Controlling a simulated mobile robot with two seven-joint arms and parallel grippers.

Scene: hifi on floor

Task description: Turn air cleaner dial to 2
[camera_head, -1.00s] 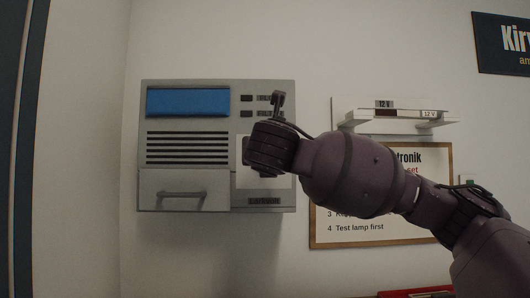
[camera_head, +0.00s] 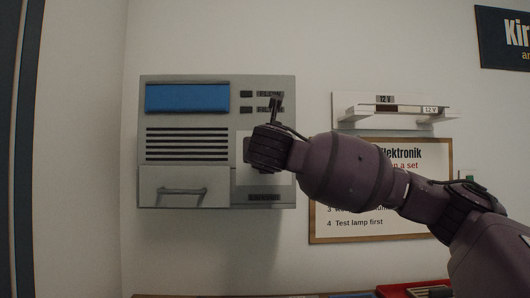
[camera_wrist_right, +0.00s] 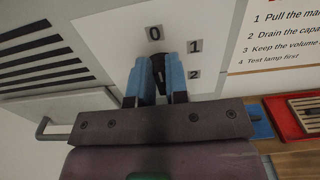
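The air cleaner (camera_head: 187,122) is a grey wall unit with a blue window, dark slots and a drawer handle. My right wrist covers its dial in the head view. In the right wrist view the dark dial (camera_wrist_right: 158,70) stands between the two blue fingers of my right gripper (camera_wrist_right: 160,72), which lie close along both its sides and look shut on it. The dial's upper end points up, nearest the 0 mark (camera_wrist_right: 154,33). The 1 mark (camera_wrist_right: 195,46) and the 2 mark (camera_wrist_right: 194,74) are to the right. My left gripper is out of view.
A wall shelf (camera_head: 392,112) and a framed instruction board (camera_head: 440,225) are right of the air cleaner, behind my right arm. A red tray (camera_head: 418,291) is at the bottom. The air cleaner's drawer handle (camera_wrist_right: 42,128) is left of my gripper.

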